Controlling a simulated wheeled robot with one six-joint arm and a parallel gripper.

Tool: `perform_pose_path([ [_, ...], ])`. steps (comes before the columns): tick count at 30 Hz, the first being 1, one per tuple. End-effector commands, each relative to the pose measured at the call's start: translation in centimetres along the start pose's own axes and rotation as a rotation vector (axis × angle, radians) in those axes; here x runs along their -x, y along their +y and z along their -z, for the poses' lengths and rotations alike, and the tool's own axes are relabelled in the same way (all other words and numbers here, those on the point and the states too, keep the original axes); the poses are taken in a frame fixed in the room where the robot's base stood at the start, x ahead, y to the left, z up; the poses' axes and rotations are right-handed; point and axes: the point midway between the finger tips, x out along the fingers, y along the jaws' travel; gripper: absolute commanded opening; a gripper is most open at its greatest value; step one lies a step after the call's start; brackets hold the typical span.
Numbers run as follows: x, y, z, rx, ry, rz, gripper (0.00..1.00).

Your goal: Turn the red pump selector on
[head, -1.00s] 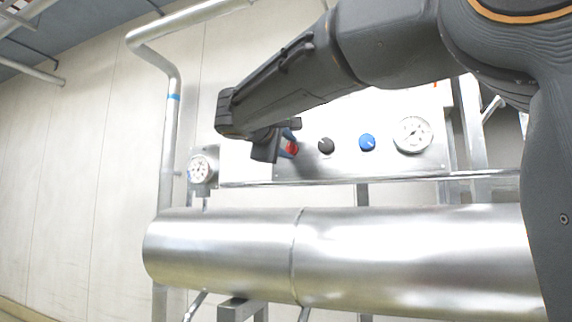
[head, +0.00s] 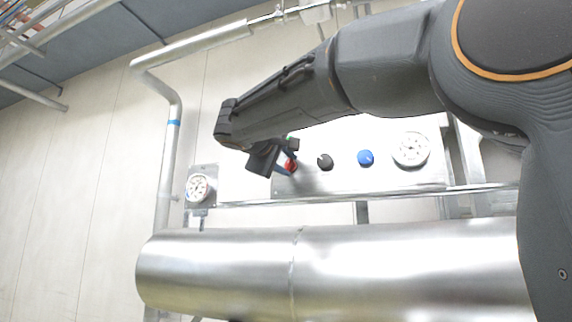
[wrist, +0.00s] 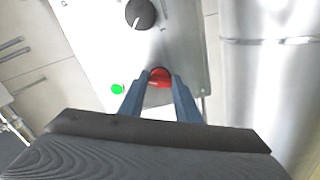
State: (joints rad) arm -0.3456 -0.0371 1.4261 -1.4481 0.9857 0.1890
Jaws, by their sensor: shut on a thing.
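The red pump selector (head: 291,165) is a round knob at the left end of a metal panel (head: 400,182). In the wrist view the red knob (wrist: 159,77) sits between the blue fingertips of my gripper (wrist: 161,92). The fingers touch it on both sides, and part of it is hidden by them. In the head view my gripper (head: 287,163) reaches the panel from the left, shut on the knob. A lit green lamp (wrist: 117,89) shows on the panel beside the knob in the wrist view.
A black knob (head: 325,162), a blue knob (head: 365,157) and a gauge (head: 410,149) sit to the right on the panel. Another gauge (head: 199,188) is at left. A large metal pipe (head: 220,268) runs below. A thin pipe (head: 172,140) stands at left.

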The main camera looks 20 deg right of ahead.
Motion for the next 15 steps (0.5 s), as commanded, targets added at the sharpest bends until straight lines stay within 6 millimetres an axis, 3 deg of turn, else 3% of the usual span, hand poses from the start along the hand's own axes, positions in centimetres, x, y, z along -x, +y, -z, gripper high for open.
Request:
perform_pose_path([
  [1,0.01,0.02,0.08,-0.001,0.002,0.000,0.07],
  [2,0.01,0.02,0.08,-0.001,0.002,0.000,0.33],
  [5,0.01,0.02,0.06,-0.001,0.002,0.000,0.48],
  [15,0.32,0.02,0.04,0.000,0.002,0.000,0.48],
])
